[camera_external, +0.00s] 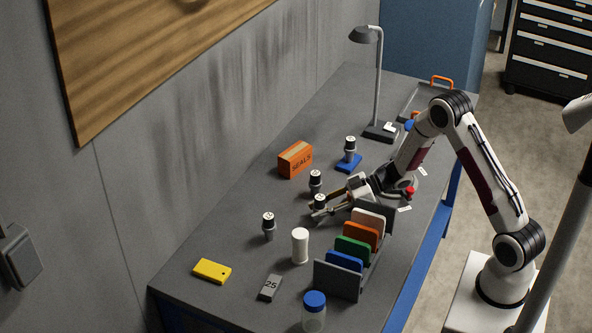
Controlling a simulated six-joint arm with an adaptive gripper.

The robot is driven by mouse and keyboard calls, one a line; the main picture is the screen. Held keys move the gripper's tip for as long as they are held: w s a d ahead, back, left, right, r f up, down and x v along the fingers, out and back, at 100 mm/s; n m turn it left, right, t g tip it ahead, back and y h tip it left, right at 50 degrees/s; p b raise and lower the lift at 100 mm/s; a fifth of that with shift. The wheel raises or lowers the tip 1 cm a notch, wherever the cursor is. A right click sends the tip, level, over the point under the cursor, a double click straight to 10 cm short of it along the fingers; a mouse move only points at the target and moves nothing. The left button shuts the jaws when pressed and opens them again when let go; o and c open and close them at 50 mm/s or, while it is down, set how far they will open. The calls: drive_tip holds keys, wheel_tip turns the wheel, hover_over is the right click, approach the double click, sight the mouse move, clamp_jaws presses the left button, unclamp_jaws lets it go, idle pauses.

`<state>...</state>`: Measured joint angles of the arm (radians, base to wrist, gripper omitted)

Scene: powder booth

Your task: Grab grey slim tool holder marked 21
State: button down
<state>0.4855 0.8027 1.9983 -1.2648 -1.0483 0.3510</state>
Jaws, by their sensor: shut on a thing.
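Several small grey tool holders with dark collars and white, marked tops stand on the dark bench. Their markings are too small to read for certain. My gripper (322,205) is low over the middle of the bench, reaching in from the right. It is shut on one tool holder (319,201), which is upright and partly hidden by the fingers. Another tool holder (315,181) stands just behind it. A third tool holder (268,225) stands to the front left. One more tool holder (350,148) is on a blue block (349,163) farther back.
A white cylinder (300,246), a grey block marked 25 (270,287), a yellow block (212,271) and a blue-lidded jar (314,313) are in front. An orange SEALS box (295,160) and a lamp (377,80) stand behind.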

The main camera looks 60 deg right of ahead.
drive_tip(key=shift+r, duration=0.25)
drive_tip(key=shift+r, duration=4.8)
